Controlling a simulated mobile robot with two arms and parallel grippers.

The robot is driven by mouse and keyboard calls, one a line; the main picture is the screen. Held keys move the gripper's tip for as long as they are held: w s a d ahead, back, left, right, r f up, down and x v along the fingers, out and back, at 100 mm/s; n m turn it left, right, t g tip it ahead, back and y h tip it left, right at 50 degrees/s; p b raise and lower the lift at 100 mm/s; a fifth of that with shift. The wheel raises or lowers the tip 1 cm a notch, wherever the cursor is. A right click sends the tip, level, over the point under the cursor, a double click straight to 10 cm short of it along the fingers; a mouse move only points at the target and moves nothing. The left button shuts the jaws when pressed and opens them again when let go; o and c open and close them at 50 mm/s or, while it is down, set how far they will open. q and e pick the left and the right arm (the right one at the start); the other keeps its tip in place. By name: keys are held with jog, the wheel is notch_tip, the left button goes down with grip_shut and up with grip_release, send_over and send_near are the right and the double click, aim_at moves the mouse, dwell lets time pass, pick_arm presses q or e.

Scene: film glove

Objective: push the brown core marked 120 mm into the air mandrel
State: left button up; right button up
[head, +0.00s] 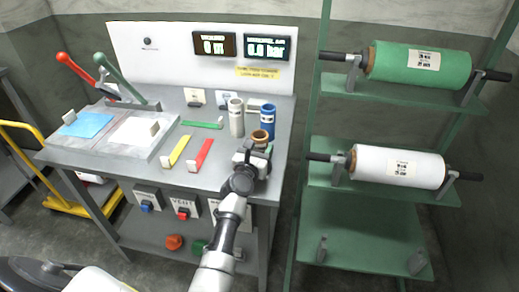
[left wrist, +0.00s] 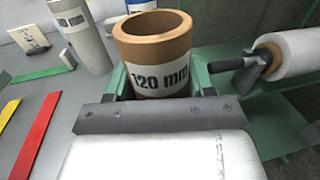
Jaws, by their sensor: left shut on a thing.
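The brown core (head: 261,135) stands upright near the right end of the grey workbench (head: 215,180). Its white label reading 120 mm (left wrist: 160,78) faces the camera in the left wrist view. My left gripper (head: 256,150) is shut on the core, with one finger on each side of it low down. The core's open top shows, and its lower end is hidden by my gripper. I cannot make out for certain which thing is the air mandrel. My right gripper is not in view.
A blue core (head: 268,118) and a pale grey core (head: 236,118) stand close behind. Red (head: 198,158), yellow (head: 174,151) and green (head: 202,124) strips lie to the left. The green rack (head: 335,200) at right carries a green roll (head: 420,64) and a white roll (head: 398,167).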

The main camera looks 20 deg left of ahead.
pick_arm(q)
jog(key=o, duration=1)
jog(key=shift+f, duration=0.15)
jog(key=shift+s+p, duration=0.3)
jog(key=shift+s, duration=0.3)
jog(key=s, duration=0.3)
jog(key=s+p, duration=0.1)
jog(key=s, duration=0.2)
jog(key=s+p, duration=0.1)
jog(key=s, duration=0.2)
jog(key=shift+s+d, duration=0.35)
